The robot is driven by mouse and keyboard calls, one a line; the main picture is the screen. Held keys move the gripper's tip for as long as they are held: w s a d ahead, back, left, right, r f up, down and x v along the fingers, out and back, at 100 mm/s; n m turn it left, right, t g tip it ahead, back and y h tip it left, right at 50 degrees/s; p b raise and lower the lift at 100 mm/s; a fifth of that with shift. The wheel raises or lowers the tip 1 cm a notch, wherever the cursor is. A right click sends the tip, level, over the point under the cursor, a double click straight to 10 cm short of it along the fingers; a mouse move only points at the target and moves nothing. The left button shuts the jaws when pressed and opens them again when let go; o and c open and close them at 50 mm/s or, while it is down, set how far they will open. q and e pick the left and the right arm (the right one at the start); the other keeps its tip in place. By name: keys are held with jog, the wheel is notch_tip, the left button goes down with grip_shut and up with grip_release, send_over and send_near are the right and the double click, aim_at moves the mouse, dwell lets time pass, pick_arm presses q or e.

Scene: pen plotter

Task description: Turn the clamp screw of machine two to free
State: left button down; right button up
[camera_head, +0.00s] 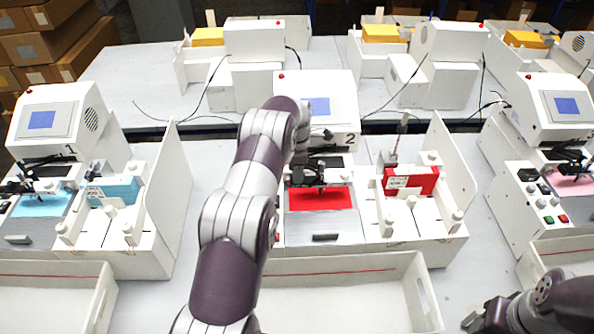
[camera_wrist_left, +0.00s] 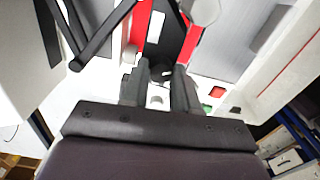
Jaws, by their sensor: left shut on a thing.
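Machine two (camera_head: 345,118) is the white plotter in the middle, with a red sheet (camera_head: 322,198) under its black pen carriage (camera_head: 318,172). My left arm reaches over it from the front, and its wrist bends down to the left of the carriage. In the left wrist view my left gripper (camera_wrist_left: 159,88) is shut on a small dark part between its fingertips, which looks like the clamp screw (camera_wrist_left: 160,72). The fingers hide most of it, and its turn position cannot be made out. My right gripper (camera_head: 478,318) is low at the right, away from the machine; its jaws are unclear.
A red block (camera_head: 411,181) sits on the machine's right tray, beside an upright white panel (camera_head: 452,165). An open white bin (camera_head: 340,300) stands in front. Machine one (camera_head: 50,115) with blue stock is left; another plotter (camera_head: 553,108) with pink stock is right.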

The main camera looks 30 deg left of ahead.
pick_arm(q)
jog(key=shift+f+n, duration=0.1)
jog(key=shift+n, duration=2)
jog(key=shift+s, duration=0.1)
